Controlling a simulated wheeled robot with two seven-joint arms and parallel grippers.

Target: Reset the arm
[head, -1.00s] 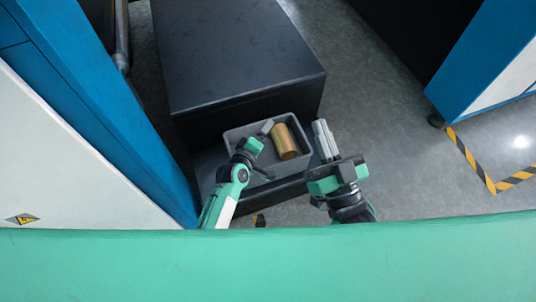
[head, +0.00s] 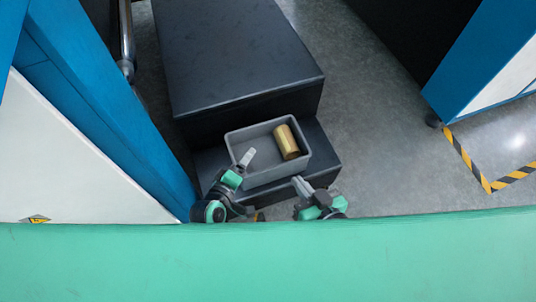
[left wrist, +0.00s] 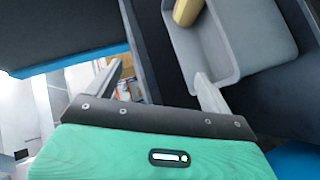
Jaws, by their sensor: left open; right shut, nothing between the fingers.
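My left gripper (head: 247,158) is at the near left edge of the grey bin in the head view. In the left wrist view its two fingers (left wrist: 160,85) stand wide apart with nothing between them, one finger close to the bin's wall. My right gripper (head: 301,186) is shut and empty, low in the head view, just on the near side of the bin and apart from it. A gold-brown roll (head: 287,142) lies in the right part of the grey bin (head: 259,179). Part of the roll also shows at the top of the left wrist view (left wrist: 187,11).
The bin stands on a low black step (head: 322,160) in front of a larger black block (head: 235,55). A blue and white cabinet (head: 100,120) is close on the left. Another blue cabinet (head: 480,62) stands at right. Grey floor (head: 390,150) is clear between.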

